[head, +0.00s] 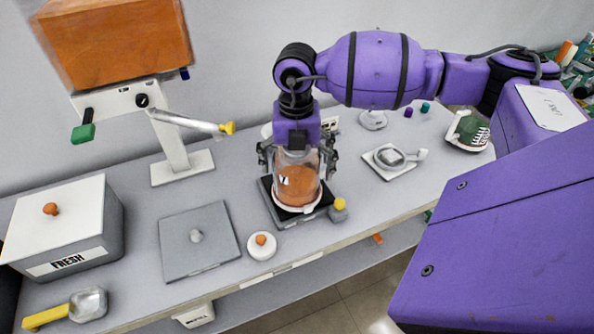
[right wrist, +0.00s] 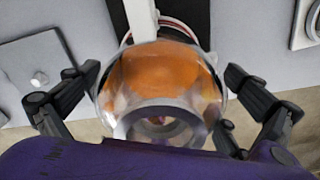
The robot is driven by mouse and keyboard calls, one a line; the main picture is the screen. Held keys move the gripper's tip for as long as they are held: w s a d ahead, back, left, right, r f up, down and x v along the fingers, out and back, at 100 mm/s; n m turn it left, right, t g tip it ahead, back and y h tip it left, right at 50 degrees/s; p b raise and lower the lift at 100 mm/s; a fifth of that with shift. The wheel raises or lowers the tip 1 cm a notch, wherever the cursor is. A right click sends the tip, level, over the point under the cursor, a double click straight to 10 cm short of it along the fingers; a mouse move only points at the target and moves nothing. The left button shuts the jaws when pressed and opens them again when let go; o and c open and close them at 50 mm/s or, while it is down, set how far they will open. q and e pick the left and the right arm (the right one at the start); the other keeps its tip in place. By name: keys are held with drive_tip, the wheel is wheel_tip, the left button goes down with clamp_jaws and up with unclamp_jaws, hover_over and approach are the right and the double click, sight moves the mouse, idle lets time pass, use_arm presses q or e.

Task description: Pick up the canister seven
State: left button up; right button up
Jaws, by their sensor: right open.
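A clear canister (head: 298,184) with orange contents stands upright on a black square base on the table. A small dark mark with a white sign shows on its side; I cannot read it surely. My right gripper (head: 298,158) points down over the canister, its fingers open on both sides of the upper part. In the right wrist view the canister (right wrist: 160,82) lies between the spread fingers of the right gripper (right wrist: 158,95), with gaps at both sides. Its top is partly hidden by my gripper in the head view. My left gripper is not in view.
A white round lid (head: 262,252) with an orange knob sits near the front edge. A grey plate (head: 180,252), a FRESH box (head: 60,230) and a scoop (head: 88,303) are left. An orange hopper (head: 115,40) stands behind. A small scale-like plate (head: 385,170) is right.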

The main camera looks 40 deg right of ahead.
drive_tip(key=c, duration=1.6)
